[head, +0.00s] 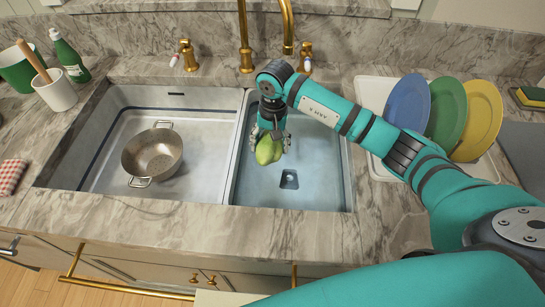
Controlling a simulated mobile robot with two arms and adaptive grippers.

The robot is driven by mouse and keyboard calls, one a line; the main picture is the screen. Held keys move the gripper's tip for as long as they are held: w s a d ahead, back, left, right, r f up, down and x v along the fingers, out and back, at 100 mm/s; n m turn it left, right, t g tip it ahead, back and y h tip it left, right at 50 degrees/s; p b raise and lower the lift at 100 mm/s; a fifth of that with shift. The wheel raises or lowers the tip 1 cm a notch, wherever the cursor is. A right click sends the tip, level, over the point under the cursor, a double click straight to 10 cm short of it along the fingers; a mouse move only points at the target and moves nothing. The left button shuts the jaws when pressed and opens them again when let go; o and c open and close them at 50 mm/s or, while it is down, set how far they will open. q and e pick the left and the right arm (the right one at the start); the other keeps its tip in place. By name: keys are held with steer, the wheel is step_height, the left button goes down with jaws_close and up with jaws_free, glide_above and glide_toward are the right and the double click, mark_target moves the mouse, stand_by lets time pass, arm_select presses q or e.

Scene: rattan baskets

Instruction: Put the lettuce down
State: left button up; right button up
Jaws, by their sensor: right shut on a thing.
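The lettuce (266,152) is a small light-green head in the right basin of the sink (318,190). My right gripper (270,137) points down over this basin and is shut on the lettuce, with its fingers at the lettuce's top and sides. The lettuce is near the divider, up and left of the drain (289,179). I cannot tell whether it touches the basin floor. My left gripper is not in view.
A gold faucet (245,45) rises behind the sink. Blue, green and yellow plates (447,112) stand in a rack at the right. The front counter (190,225) is clear.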

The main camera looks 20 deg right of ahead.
steer(key=b, duration=0.2)
glide_above(270, 170)
step_height(270, 170, down, 4)
steer(key=shift+s+f, duration=0.15)
steer(key=shift+f, duration=0.05)
step_height(270, 170, down, 5)
steer(key=b, duration=0.3)
steer(key=shift+f, duration=0.15)
steer(key=shift+d, duration=0.1)
steer(key=shift+f, duration=0.15)
steer(key=o, duration=1)
steer(key=r+p, duration=0.2)
steer(key=r, duration=0.2)
steer(key=r+p, duration=0.2)
steer(key=r, duration=0.2)
steer(key=r+p, duration=0.2)
steer(key=r, duration=0.2)
steer(key=shift+s+d+r, duration=0.15)
steer(key=shift+d+r, duration=0.05)
steer(key=shift+d, duration=0.05)
